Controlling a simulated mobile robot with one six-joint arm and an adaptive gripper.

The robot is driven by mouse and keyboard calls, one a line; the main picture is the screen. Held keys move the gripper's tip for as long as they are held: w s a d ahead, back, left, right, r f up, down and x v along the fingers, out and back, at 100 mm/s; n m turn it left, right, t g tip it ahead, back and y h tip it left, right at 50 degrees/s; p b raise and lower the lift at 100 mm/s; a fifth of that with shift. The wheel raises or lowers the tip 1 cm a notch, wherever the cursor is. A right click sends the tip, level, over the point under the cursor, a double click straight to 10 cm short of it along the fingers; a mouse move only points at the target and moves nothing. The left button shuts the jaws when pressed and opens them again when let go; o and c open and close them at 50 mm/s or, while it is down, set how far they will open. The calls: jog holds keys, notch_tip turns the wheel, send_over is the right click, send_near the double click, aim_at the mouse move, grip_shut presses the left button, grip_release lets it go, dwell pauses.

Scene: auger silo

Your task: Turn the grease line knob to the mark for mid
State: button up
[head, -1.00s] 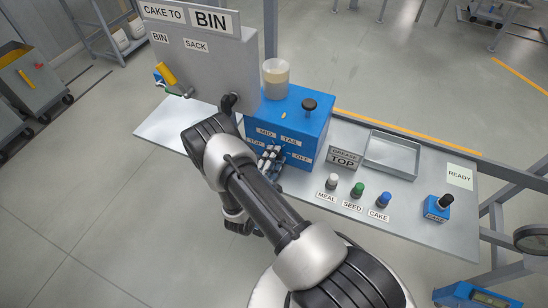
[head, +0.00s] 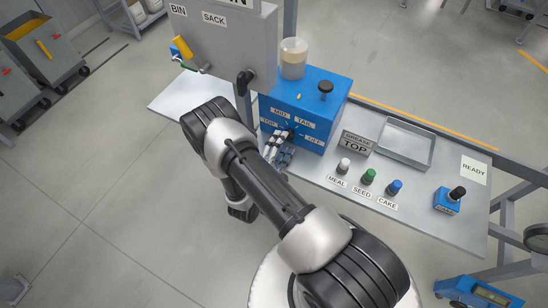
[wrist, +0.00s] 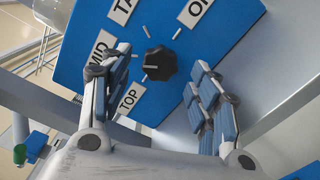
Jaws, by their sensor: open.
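The grease line knob (wrist: 159,63) is a black, ridged dial on the front of the blue box (head: 318,92). Around it the wrist view shows white tick marks and the plates MID (wrist: 103,48), TOP (wrist: 127,99), TAIL and OFF, the last two cut by the frame edge. I cannot tell surely which mark the knob points to.
Right of the box are white, green and blue buttons labelled MEAL, SEED and CAKE, an empty tray (head: 431,151), a small blue switch box (head: 449,202) and a READY card. A grey panel (head: 228,50) with a yellow-handled lever stands left. The box top carries a cup and black knob.

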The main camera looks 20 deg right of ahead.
jog(key=v, duration=0.9)
jog(key=shift+d+r, duration=0.1)
